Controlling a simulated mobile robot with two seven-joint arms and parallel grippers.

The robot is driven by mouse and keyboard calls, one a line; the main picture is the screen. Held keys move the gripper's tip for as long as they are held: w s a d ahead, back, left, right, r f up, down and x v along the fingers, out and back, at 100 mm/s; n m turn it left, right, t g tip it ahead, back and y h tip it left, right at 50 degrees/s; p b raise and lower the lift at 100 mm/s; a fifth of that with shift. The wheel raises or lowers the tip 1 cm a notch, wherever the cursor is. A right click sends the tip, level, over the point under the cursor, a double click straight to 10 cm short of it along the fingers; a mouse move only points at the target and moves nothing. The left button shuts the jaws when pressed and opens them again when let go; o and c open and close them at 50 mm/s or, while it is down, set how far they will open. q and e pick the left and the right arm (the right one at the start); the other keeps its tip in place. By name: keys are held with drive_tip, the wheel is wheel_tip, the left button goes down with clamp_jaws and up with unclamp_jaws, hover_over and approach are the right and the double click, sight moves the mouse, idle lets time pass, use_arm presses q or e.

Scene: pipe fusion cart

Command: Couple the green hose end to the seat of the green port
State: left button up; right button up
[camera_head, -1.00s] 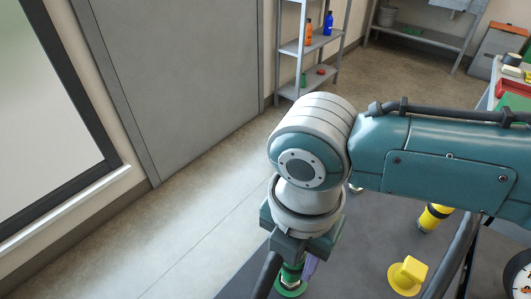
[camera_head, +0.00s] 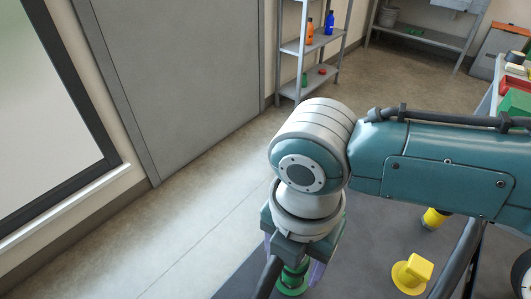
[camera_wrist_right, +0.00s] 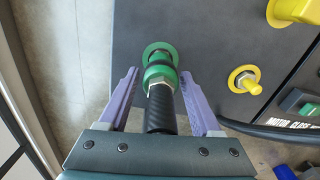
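The green hose end (camera_wrist_right: 159,77) is a green collar with a metal hex nut on a black hose (camera_wrist_right: 161,112). It lies in line with the green port (camera_wrist_right: 160,50), a green flanged ring on the dark cart top, and appears to meet it; whether it is fully seated I cannot tell. In the head view the green port (camera_head: 291,286) shows below my wrist. My right gripper (camera_wrist_right: 160,73) is open, its purple fingers standing apart on both sides of the hose end with gaps. My left gripper is not in view.
A yellow port (camera_wrist_right: 244,80) sits right of the green one on the cart top (camera_wrist_right: 210,45). A yellow cap (camera_head: 411,273) and a yellow-black fitting (camera_head: 434,218) show in the head view. A dark hose curves at the right. Open floor (camera_head: 180,235) lies left.

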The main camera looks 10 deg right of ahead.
drive_tip(key=shift+o, duration=0.7)
drive_tip(key=shift+r, duration=0.35)
wheel_tip(320, 180, up, 9)
drive_tip(key=shift+f+p, duration=0.2)
drive_tip(key=shift+p, duration=0.9)
drive_tip(key=shift+r, duration=0.35)
